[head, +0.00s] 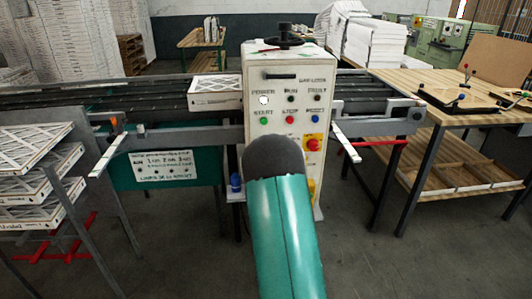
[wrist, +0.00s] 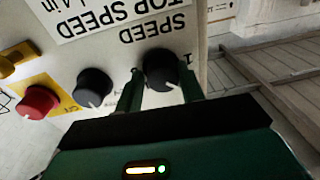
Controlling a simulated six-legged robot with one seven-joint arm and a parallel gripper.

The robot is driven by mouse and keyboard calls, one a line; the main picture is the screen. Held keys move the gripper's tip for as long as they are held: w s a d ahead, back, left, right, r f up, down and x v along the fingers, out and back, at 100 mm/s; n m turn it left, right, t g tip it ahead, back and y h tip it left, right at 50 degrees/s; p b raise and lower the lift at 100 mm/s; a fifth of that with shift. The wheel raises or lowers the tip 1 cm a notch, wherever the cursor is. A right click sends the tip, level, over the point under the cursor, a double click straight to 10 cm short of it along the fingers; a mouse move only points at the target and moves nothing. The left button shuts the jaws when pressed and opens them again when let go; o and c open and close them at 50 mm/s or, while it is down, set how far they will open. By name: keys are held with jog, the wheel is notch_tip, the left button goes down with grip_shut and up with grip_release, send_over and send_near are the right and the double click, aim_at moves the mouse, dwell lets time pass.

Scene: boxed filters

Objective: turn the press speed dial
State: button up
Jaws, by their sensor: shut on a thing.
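The press speed dial (wrist: 163,66) is a round black knob on the pale panel in the wrist view, with the word SPEED printed upside down beside it. My gripper (wrist: 160,76) has one green finger on each side of this knob and is shut on it. The dial's pointer mark is hard to read. In the head view the white control cabinet (head: 288,72) stands straight ahead. My teal arm covers part of its front, and hides both my gripper and the dial there.
A second black knob (wrist: 93,87) with a white mark and a red button (wrist: 38,101) sit left of the dial. A roller conveyor (head: 140,92) runs behind the cabinet, carrying a filter (head: 215,90). A wooden workbench (head: 450,95) stands right; stacked filters (head: 35,150) stand left.

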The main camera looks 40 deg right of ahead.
jog(key=shift+w+a+r, duration=0.25)
jog(key=shift+w+a, duration=0.15)
jog(key=shift+a, duration=0.05)
jog(key=o, duration=0.9)
jog(key=shift+s+d+f, duration=0.2)
jog(key=shift+s, duration=0.1)
jog(key=v, duration=1.3)
jog(key=shift+s+a, duration=0.25)
jog(key=shift+c, duration=0.3)
